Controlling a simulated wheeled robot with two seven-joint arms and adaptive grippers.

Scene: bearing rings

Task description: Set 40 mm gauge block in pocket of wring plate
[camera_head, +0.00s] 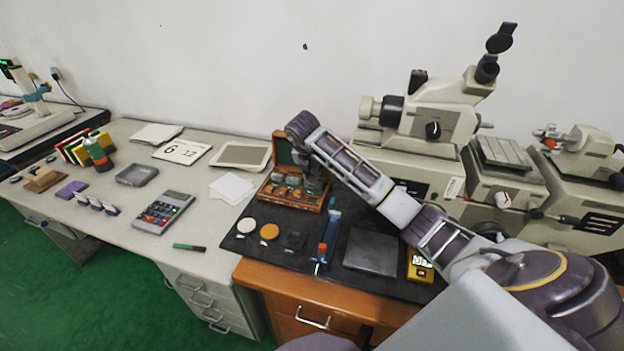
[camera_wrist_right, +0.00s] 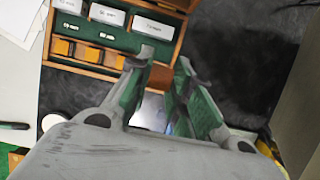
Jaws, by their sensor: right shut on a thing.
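My right gripper (camera_head: 312,180) points down at the open wooden case (camera_head: 268,192) in the head view. The case also shows in the right wrist view (camera_wrist_right: 110,72), beside the fingers, with labelled slots and several blocks. My left gripper is out of view.
A large measuring machine (camera_head: 430,130) stands behind at the right.

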